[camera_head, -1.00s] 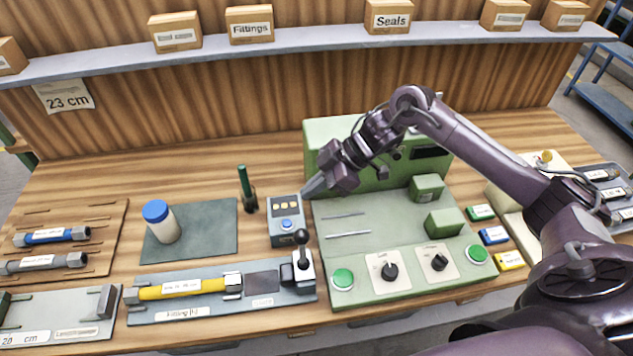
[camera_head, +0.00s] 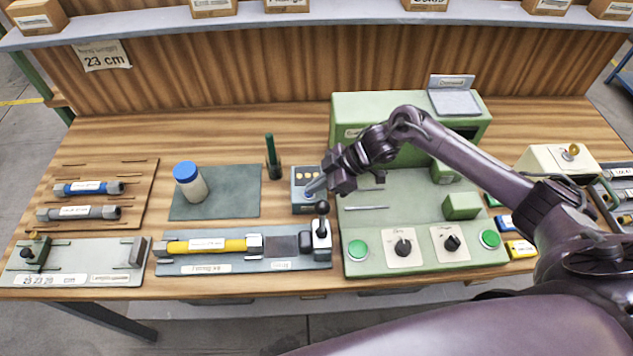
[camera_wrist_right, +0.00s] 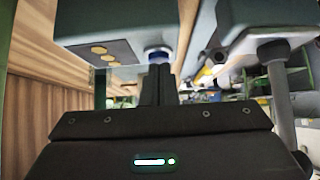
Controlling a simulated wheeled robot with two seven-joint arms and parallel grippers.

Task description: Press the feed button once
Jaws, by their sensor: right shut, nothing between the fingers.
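A small grey-blue control box (camera_head: 299,203) with several yellow round lamps and one blue button stands left of the green machine in the head view. My right gripper (camera_head: 314,190) is shut and empty, its tip pointing down at the front of this box and covering most of the blue button. In the right wrist view, the shut fingers (camera_wrist_right: 157,84) end right at the blue button (camera_wrist_right: 158,54), with the box face (camera_wrist_right: 120,48) beside it. I cannot tell whether the tips touch or press the button. My left gripper is not in view.
A black-knobbed lever (camera_head: 321,232) stands just in front of the box. A green machine (camera_head: 420,262) with green buttons and dials lies to the right. A dark green post (camera_head: 272,155) and a blue-capped bottle (camera_head: 190,182) stand to the left.

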